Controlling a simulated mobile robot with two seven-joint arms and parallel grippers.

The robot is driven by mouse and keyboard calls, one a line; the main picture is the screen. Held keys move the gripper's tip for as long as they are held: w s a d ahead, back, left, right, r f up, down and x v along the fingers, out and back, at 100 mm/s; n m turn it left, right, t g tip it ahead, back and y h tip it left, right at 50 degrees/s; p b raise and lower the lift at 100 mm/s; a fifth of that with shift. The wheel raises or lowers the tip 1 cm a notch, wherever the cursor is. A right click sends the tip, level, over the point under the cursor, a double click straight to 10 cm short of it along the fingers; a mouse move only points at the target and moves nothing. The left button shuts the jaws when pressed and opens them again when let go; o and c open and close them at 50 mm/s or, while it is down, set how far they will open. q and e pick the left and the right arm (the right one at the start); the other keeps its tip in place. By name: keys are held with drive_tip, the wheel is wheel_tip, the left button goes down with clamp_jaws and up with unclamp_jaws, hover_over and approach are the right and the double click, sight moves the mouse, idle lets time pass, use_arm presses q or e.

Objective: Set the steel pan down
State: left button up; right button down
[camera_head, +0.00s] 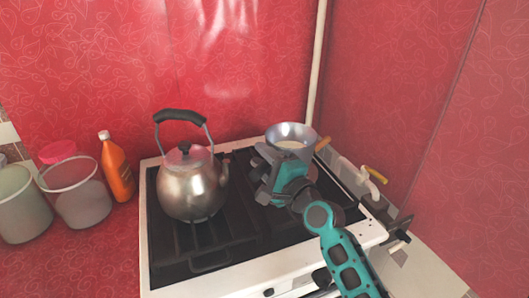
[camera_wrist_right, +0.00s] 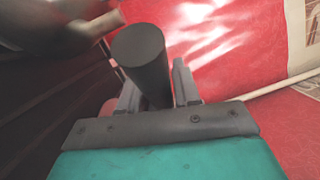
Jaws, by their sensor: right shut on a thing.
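The steel pan (camera_head: 291,132), a round, shiny metal bowl shape, shows in the head view at the back right of the stove (camera_head: 152,278). My right gripper (camera_head: 265,172) is in front of it and covers its near side. In the right wrist view, the right gripper (camera_wrist_right: 155,95) is shut on a dark round handle (camera_wrist_right: 140,50), which seems to be the pan's. The pan's underside is hidden, so I cannot tell whether it touches the stove. My left gripper is not in view.
A steel kettle (camera_head: 190,187) with a black handle stands on the stove's left side. An orange bottle (camera_head: 117,172) and clear containers (camera_head: 80,203) stand left of the stove. Pipes with a yellow-handled tap (camera_head: 375,175) are at the right. Red walls close the back and right.

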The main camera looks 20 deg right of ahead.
wheel_tip(320, 180, down, 3)
drive_tip(key=b, duration=0.3)
drive_tip(key=shift+d, duration=0.15)
drive_tip(key=shift+r, duration=0.1)
drive_tip(key=c, duration=1.2)
unclamp_jaws()
drive_tip(key=shift+f, duration=0.4)
drive_tip(key=shift+c, duration=0.2)
drive_tip(key=o, duration=0.4)
drive_tip(key=shift+o, duration=0.2)
drive_tip(key=shift+r, duration=0.15)
